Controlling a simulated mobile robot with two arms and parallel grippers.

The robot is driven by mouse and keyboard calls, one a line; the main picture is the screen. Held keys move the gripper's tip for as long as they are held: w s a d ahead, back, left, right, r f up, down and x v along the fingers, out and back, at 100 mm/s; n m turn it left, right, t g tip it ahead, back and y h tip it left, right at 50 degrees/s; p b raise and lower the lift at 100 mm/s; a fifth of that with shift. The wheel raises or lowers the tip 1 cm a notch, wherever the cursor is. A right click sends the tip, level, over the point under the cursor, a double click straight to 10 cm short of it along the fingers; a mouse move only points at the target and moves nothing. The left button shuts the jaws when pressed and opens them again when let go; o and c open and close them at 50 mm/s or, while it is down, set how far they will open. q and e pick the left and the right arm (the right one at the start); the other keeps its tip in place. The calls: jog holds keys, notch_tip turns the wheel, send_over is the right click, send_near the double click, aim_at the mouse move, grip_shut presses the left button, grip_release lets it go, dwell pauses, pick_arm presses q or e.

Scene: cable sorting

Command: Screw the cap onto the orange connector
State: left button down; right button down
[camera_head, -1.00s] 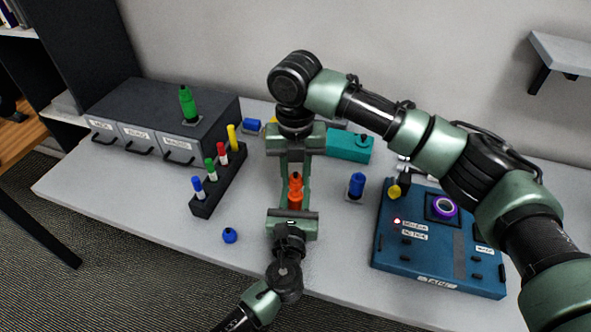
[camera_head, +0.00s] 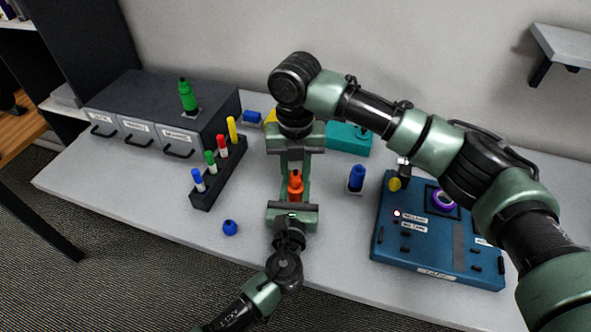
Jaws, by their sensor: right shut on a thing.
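The orange connector (camera_head: 295,190) stands upright between my two grippers, near the middle of the table. A narrower orange part shows at its top; I cannot tell whether this is a separate cap or how far it is seated. My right gripper (camera_head: 295,163) comes down from above and is shut on the top of the orange piece. My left gripper (camera_head: 293,203) comes from the front edge at the lower part of the connector. Its jaws are too hidden to read.
A small blue cap (camera_head: 230,228) lies at front left. A marker rack (camera_head: 218,177) stands left, before a grey drawer unit (camera_head: 140,105) bearing a green bottle-shaped piece (camera_head: 188,96). A blue connector (camera_head: 356,177) and a blue tape box (camera_head: 430,262) are right. A teal box (camera_head: 348,139) is behind.

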jog(key=shift+f, duration=0.6)
dwell(0.3)
